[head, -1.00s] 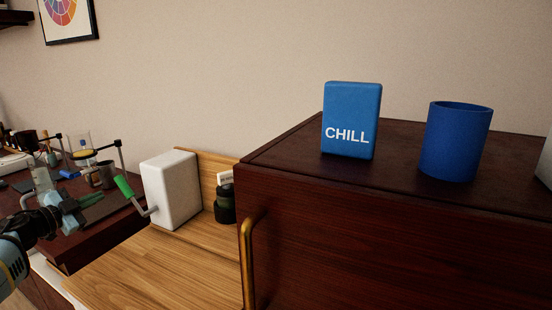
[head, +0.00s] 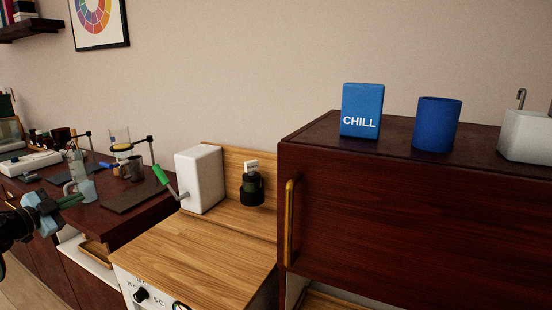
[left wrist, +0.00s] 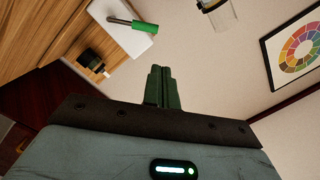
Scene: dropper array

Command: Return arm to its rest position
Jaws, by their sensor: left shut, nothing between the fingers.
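My left gripper (head: 70,199) is at the left of the head view, in front of the dark desk. Its fingers also show in the left wrist view (left wrist: 162,88), closed together with nothing between them. A light blue-grey mug (head: 86,190) appears just behind the fingers in the head view; I cannot tell how far apart they are. My right gripper is not in view.
A white box with a green-handled crank (head: 200,180) stands on the wooden counter (head: 190,245). A dark cabinet (head: 400,205) at right carries a blue CHILL box (head: 361,108), a blue cup (head: 436,125) and a white container (head: 527,136).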

